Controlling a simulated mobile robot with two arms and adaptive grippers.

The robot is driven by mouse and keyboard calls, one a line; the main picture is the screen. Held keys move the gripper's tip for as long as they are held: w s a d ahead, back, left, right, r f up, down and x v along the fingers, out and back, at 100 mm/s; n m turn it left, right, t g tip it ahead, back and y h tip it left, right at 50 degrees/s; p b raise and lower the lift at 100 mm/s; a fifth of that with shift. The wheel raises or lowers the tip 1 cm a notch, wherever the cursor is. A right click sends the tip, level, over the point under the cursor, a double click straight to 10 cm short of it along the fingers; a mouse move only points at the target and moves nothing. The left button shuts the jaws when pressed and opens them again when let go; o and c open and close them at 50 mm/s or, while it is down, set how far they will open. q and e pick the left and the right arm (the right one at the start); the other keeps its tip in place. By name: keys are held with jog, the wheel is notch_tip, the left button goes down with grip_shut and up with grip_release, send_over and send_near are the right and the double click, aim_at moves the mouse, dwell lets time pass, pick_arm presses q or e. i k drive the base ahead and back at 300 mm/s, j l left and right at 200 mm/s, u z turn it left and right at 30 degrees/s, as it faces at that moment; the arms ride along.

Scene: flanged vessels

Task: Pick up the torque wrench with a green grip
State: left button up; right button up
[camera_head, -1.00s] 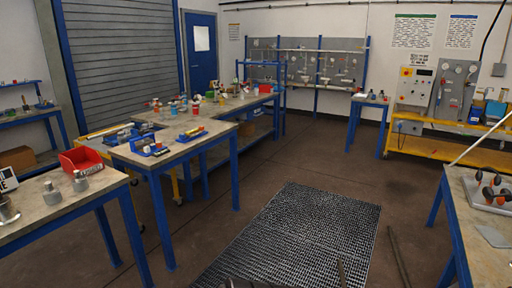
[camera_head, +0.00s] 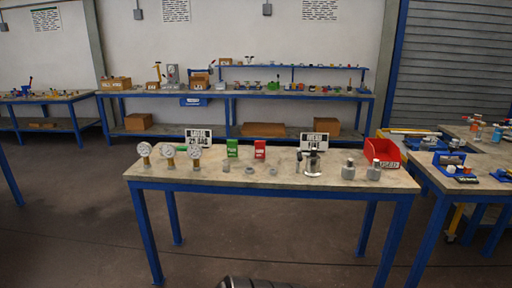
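I cannot clearly make out a torque wrench with a green grip. A small green piece (camera_head: 181,149) shows behind the pressure gauges on the near workbench (camera_head: 300,181); it is too small and partly hidden to tell what it is. A long, thin yellowish and silver item (camera_head: 412,132) lies on the workbench at the right, and no green grip can be made out on it. Neither of my grippers is in view.
The near bench holds several gauges (camera_head: 194,152), a green box (camera_head: 232,148), a red box (camera_head: 260,150), grey metal parts (camera_head: 348,170), signs and a red bin (camera_head: 382,151). A shelved bench (camera_head: 235,95) stands along the wall. The floor in front is clear.

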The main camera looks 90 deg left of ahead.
aim_at(178, 148)
jog(key=u, duration=2.25)
jog(key=i+j+u, duration=0.15)
jog(key=j+u, duration=0.15)
jog(key=i+j+u, duration=0.15)
jog(key=j+u, duration=0.2)
jog(key=i+j+u, duration=0.3)
jog(key=k+z, duration=0.1)
jog(key=z, duration=5.55)
jog(key=u, duration=0.45)
